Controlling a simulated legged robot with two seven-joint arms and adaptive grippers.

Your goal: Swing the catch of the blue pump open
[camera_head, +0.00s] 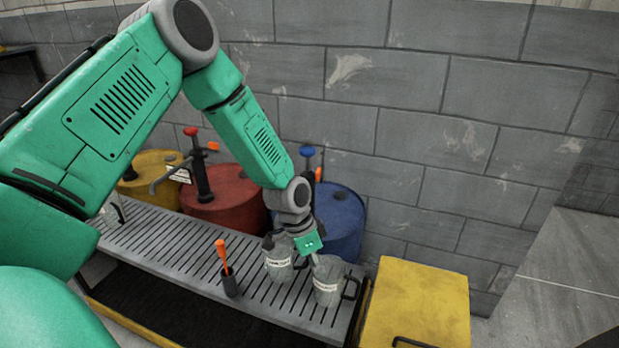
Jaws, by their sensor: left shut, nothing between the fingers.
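The blue pump (307,151) stands on the blue drum (345,222) near the wall. Its blue knob shows above my left arm, and most of its body is hidden behind that arm. An orange piece (319,174), which looks like its catch, shows just right of the arm; how it is set cannot be told. My left gripper (315,260) is shut and empty, pointing down in front of the blue drum, low over the slatted bench between two grey mugs. Its fingertips are small and partly hidden. My right gripper is not in view.
A red drum (236,197) with a red-knobbed pump (200,175) and a yellow drum (150,165) stand left. A yellow box (420,300) stands right.

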